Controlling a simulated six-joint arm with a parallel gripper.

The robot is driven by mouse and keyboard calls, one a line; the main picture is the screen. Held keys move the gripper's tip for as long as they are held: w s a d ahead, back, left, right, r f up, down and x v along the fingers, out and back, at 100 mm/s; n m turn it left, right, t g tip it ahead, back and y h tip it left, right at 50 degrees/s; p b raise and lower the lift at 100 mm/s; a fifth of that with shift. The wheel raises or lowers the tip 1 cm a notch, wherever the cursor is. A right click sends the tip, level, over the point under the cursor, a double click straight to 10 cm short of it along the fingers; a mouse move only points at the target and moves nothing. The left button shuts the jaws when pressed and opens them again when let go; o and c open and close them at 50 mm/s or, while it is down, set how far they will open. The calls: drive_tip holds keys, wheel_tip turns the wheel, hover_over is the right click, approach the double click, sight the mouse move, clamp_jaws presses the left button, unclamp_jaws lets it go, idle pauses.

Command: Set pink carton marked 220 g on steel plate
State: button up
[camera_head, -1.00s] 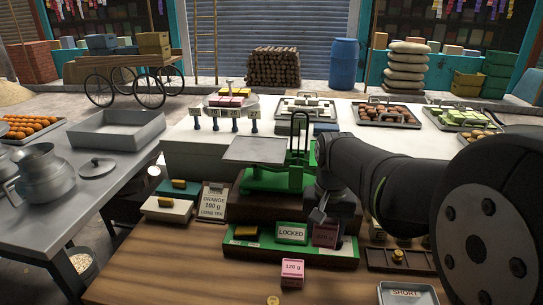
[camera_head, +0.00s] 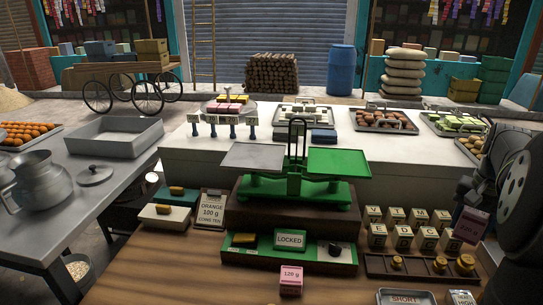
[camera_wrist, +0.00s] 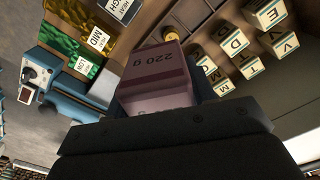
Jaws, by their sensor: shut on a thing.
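The pink carton marked 220 g (camera_head: 472,226) is held in the air at the right, in shade, above the small brass weights. In the wrist view the carton (camera_wrist: 155,72) sits between the fingers, its 220 g label readable upside down. My gripper (camera_wrist: 160,98) is shut on it; its fingers are mostly hidden behind the carton and the dark gripper body. The steel plate (camera_head: 253,157) is the bare grey left pan of the green balance scale, well to the left of my gripper. The right pan (camera_head: 339,162) is green and empty.
A green tray marked LOCKED (camera_head: 290,239) lies in front of the scale. A pink 120 g carton (camera_head: 291,280) stands before it. Lettered blocks (camera_head: 403,237) and brass weights (camera_head: 439,264) are near my gripper.

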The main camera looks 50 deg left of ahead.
drive_tip(key=w+d+r, duration=0.3)
drive_tip(key=w, duration=0.1)
drive_tip(key=s+a+r+n, duration=0.1)
drive_tip(key=s+a+r, duration=0.15)
drive_tip(key=a, duration=0.55)
drive_tip(key=s+a+r+n, duration=0.15)
drive_tip(key=a+r, duration=0.25)
drive_tip(key=a, duration=0.5)
drive_tip(key=s+a+r+n, duration=0.1)
drive_tip(key=s+a+r, duration=0.2)
drive_tip(key=a, duration=0.5)
drive_tip(key=s+a+r+n, duration=0.2)
drive_tip(key=s+a+r, duration=0.2)
drive_tip(key=s+a, duration=0.45)
drive_tip(key=s+a+r+n, duration=0.1)
drive_tip(key=s+a+r, duration=0.2)
drive_tip(key=s+a, duration=0.6)
hover_over(252, 163)
drive_tip(key=f, duration=0.6)
drive_tip(key=shift+w+d+f, duration=0.15)
drive_tip(key=shift+w, duration=0.15)
drive_tip(key=shift+s+a+f, duration=0.2)
drive_tip(key=shift+a+f, duration=0.05)
drive_tip(key=shift+f, duration=1.95)
drive_tip(key=shift+f, duration=0.1)
